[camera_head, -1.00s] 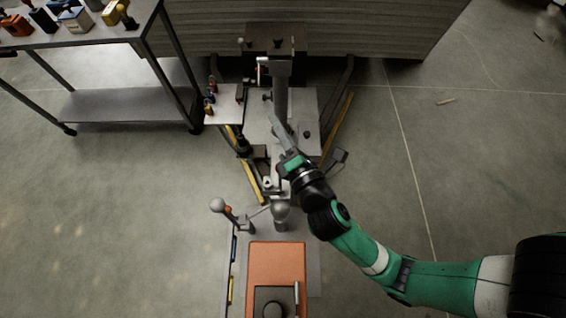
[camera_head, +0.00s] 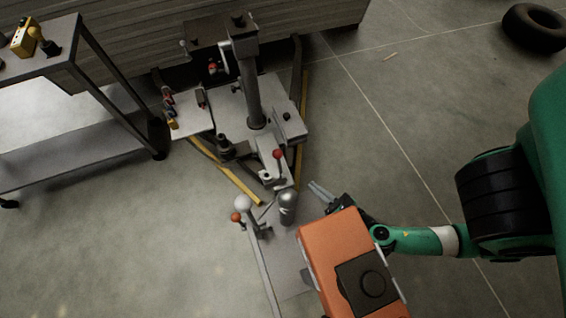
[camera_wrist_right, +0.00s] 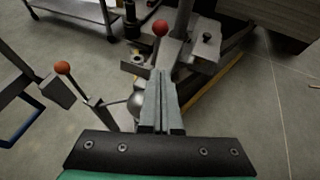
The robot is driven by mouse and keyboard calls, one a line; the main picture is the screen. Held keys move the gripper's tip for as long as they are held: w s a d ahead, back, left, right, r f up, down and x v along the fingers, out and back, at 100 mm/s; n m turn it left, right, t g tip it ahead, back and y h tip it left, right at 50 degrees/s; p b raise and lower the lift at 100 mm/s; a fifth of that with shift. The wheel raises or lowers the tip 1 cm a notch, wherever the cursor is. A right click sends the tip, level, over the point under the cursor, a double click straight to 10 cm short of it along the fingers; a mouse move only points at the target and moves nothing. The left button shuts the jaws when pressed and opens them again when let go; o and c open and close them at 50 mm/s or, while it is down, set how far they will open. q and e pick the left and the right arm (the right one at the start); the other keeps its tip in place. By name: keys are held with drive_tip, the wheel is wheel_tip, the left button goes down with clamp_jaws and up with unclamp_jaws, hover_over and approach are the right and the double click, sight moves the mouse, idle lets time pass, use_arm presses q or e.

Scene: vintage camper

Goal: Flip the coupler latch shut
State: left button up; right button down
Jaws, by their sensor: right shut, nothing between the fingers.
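The coupler latch appears as a short lever with a red ball knob (camera_head: 278,153), standing up from the grey coupler (camera_head: 270,178) at the front of the trailer tongue. The red knob also shows in the right wrist view (camera_wrist_right: 160,28), beyond my fingertips. My right gripper (camera_head: 320,190) is shut and empty. It is to the right of the hitch ball (camera_head: 287,207) and in front of the latch, apart from it. In the right wrist view its closed fingers (camera_wrist_right: 161,78) point toward the coupler and partly cover the hitch ball. My left gripper is not in view.
A lever with an orange-red knob (camera_head: 236,216) is left of the ball. The jack post (camera_head: 249,95) rises behind the coupler. A metal cart (camera_head: 100,155) stands left. Floor right is largely clear.

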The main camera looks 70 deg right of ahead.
drive_tip(key=p, duration=0.2)
hover_over(280, 167)
drive_tip(key=s, duration=0.3)
wheel_tip(280, 167, down, 4)
drive_tip(key=r, duration=0.1)
drive_tip(key=shift+w+a+f, duration=0.15)
drive_tip(key=shift+a+f, duration=0.1)
drive_tip(key=shift+a, duration=0.1)
